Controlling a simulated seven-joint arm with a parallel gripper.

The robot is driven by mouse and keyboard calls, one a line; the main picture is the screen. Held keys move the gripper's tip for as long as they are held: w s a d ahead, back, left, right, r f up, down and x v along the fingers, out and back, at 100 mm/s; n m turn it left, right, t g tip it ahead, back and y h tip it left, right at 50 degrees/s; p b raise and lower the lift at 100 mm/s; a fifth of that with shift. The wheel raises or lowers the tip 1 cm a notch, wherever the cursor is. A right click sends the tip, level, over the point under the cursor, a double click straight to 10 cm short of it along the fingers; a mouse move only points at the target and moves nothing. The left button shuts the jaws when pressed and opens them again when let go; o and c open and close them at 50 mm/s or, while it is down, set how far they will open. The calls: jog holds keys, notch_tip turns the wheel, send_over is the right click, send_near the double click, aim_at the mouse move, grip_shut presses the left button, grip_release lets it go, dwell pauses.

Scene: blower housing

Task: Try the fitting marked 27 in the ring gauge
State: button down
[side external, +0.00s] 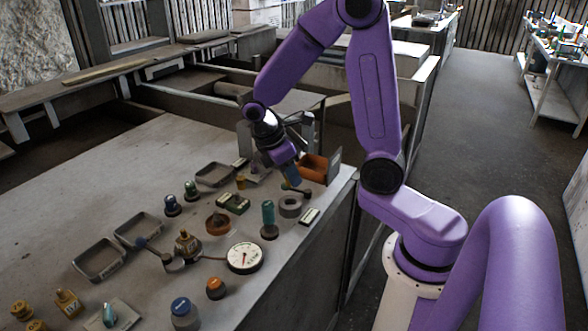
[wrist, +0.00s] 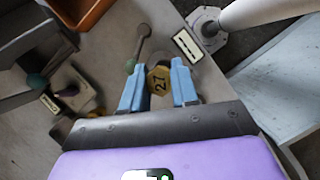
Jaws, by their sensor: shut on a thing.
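The fitting marked 27 (wrist: 159,80) is a brass-coloured hexagonal piece with dark digits on its face in the wrist view. My gripper (wrist: 158,88) is shut on it, with one blue fingertip on each side. In the side view my gripper (side external: 291,175) points down over the bench near its far right corner, and the fitting is not clear there. A thick grey ring (side external: 290,207) lies on the bench just in front of my gripper. A brown ring (side external: 218,224) lies further left. I cannot tell for certain which is the ring gauge.
An orange bin (side external: 314,168) stands close behind my gripper. A teal-topped post (side external: 268,218), a dial gauge (side external: 245,257), shallow metal trays (side external: 139,230) and several small fittings stand on the bench. A white label (side external: 310,217) lies near its right edge. Bare bench shows at the left.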

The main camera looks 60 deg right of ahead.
aim_at(287, 185)
jog(key=shift+f, duration=2.5)
jog(key=shift+f, duration=0.6)
jog(key=c, duration=1)
grip_release()
jog(key=shift+s, duration=0.1)
jog(key=shift+c, duration=1.4)
jog(key=shift+o, duration=1.7)
jog(key=shift+r, duration=3.85)
